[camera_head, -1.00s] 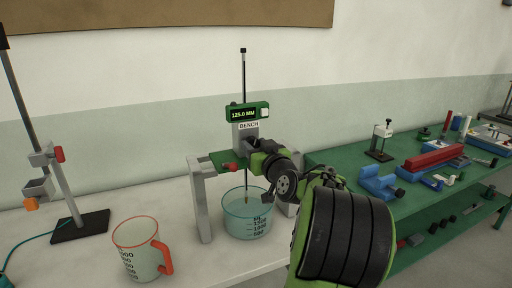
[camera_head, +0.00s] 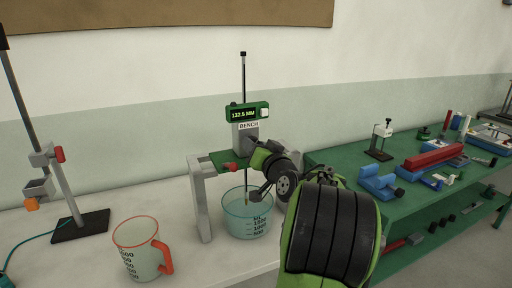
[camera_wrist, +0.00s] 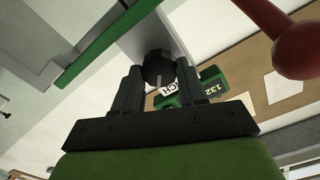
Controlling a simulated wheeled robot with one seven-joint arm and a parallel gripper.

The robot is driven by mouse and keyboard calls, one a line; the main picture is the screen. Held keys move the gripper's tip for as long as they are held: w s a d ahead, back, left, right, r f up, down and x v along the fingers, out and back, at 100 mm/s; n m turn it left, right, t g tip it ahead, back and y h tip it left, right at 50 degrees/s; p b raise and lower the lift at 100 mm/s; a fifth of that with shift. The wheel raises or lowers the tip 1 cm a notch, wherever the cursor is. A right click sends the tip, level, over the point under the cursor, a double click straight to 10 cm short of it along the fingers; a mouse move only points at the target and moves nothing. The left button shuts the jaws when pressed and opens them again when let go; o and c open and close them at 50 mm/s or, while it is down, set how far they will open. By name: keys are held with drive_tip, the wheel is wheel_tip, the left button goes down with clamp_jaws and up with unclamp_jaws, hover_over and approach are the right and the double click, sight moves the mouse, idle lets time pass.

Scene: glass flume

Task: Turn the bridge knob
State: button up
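The bridge is a grey stand with a green deck (camera_head: 226,158) over a beaker of water (camera_head: 245,222). Its display (camera_head: 243,114) reads 132.5 MM, above a label reading BENCH. A thin vertical rod (camera_head: 244,75) rises above the display. The dark round bridge knob (camera_wrist: 158,66) sits between the two fingertips of my gripper (camera_wrist: 159,76) in the wrist view, with a finger against each side. A pale line marks its face. In the head view my gripper (camera_head: 260,146) reaches the bridge's front from the right and hides the knob.
A red-handled measuring jug (camera_head: 138,249) stands front left on the white bench. A clamp stand (camera_head: 80,222) is further left. The green table (camera_head: 405,200) at right carries blue and red fixtures. A red ball-ended lever (camera_wrist: 285,45) is close by in the wrist view.

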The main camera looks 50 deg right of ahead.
drive_tip(key=o, duration=0.5)
drive_tip(key=shift+c, duration=0.2)
drive_tip(key=b+v, duration=0.2)
drive_tip(key=v, duration=1.3)
drive_tip(key=shift+s+a, duration=0.2)
drive_tip(key=shift+s, duration=0.1)
